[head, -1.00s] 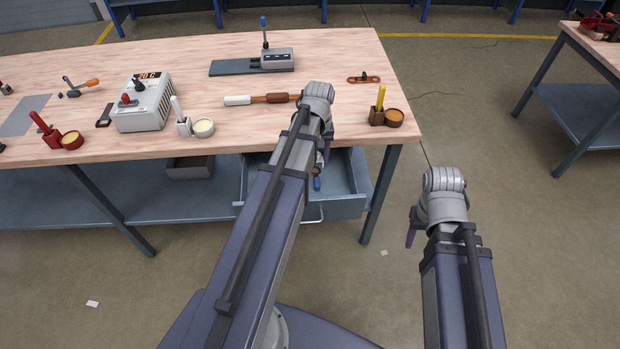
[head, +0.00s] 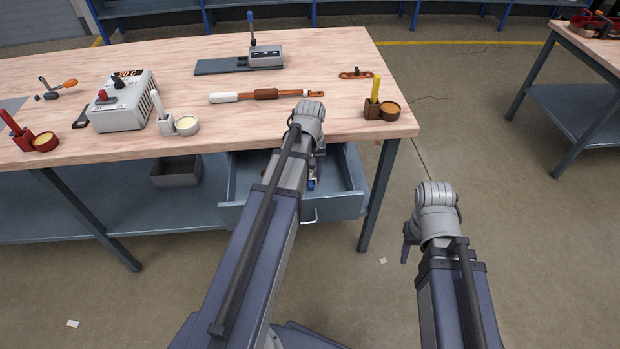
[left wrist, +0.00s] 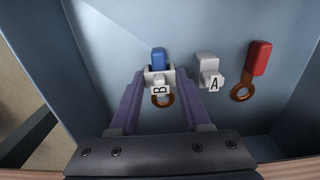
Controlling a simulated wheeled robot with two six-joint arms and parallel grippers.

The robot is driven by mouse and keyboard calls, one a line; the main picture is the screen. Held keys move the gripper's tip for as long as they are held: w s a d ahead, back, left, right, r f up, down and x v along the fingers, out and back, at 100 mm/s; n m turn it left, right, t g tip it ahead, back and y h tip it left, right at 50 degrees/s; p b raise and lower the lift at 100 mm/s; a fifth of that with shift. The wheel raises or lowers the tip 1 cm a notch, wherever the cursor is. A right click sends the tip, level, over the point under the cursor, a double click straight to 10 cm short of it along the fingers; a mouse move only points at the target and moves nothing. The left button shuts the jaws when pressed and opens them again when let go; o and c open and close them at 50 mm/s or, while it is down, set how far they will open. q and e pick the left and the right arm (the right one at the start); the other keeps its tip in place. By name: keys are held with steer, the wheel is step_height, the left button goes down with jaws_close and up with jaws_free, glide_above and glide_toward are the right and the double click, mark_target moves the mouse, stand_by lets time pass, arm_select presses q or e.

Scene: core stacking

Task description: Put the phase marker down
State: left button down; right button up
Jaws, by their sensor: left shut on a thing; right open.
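A white phase marker with a black B (left wrist: 160,88) is between the fingertips of my left gripper (left wrist: 160,76), which is shut on it. It is in or just above the open drawer (head: 348,204); whether it touches the floor cannot be told. A blue handle (left wrist: 158,57) and a copper ring (left wrist: 163,100) show behind and below it. Another white marker with an A (left wrist: 210,72) is to the right, beside a red handle with a copper ring (left wrist: 245,90). My right gripper (head: 407,240) is open and empty, right of the workbench, its fingers partly hidden.
The workbench (head: 215,140) carries a grey box unit (head: 128,108), a yellow stick in a brown holder (head: 374,92), a brown cup (head: 389,110) and a lever tool (head: 262,55). A grey bin (head: 178,172) is on the shelf beneath.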

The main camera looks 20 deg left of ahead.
mark_target(310, 172)
arm_select(q)
steer(key=shift+r, duration=0.1)
steer(key=c, duration=0.8)
jaws_free()
steer(key=shift+f, duration=0.2)
steer(key=o, duration=0.4)
steer(key=shift+o, duration=0.2)
steer(key=shift+r, duration=0.15)
step_height(310, 172, up, 12)
steer(key=p, duration=1.2)
